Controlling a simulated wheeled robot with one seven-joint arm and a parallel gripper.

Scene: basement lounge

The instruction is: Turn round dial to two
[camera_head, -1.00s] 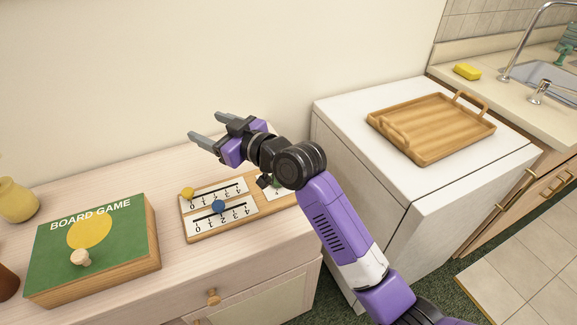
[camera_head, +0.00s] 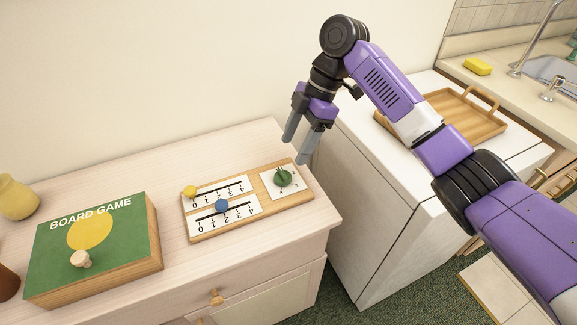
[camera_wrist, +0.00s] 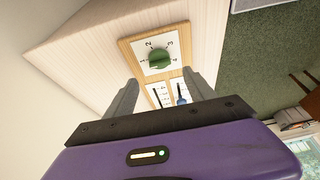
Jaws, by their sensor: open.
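The round green dial (camera_head: 283,177) sits on a white card at the right end of a wooden board (camera_head: 226,231) on the dresser. In the wrist view the green dial (camera_wrist: 159,58) lies beyond and between my fingertips, with numbers around it; I cannot tell which number it points at. My gripper (camera_head: 297,150) is open and empty, fingers pointing down, above and just right of the dial, not touching it. It also shows in the wrist view (camera_wrist: 158,88).
The board also carries a yellow slider knob (camera_head: 189,192) and a blue one (camera_head: 221,205). A green board game box (camera_head: 100,247) stands left of it. A white cabinet with a wooden tray (camera_head: 447,113) is at the right. The wall is close behind the dresser.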

